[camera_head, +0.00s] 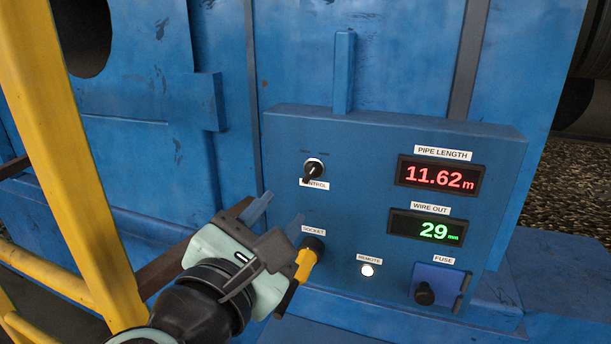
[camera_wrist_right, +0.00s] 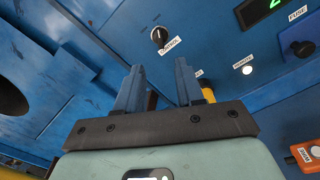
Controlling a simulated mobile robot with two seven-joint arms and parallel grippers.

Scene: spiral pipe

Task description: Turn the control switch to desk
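The control switch (camera_head: 314,169) is a round black knob with a pale rim on the upper left of the blue control panel (camera_head: 350,150). Its handle points down and to the left, partly over the CONTROL label. Marks above the knob are too small to read. My right gripper (camera_head: 280,214) is open and empty, below and left of the switch and apart from it. In the right wrist view the switch (camera_wrist_right: 158,37) lies beyond the gap between the blue fingertips (camera_wrist_right: 158,72). My left gripper is not in view.
A yellow plug (camera_head: 306,263) sits in the socket close to my right gripper. The panel has a red PIPE LENGTH display (camera_head: 440,176), a green WIRE OUT display (camera_head: 432,229), a lit REMOTE lamp (camera_head: 367,270) and a fuse knob (camera_head: 425,293). A yellow railing (camera_head: 80,150) stands at the left.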

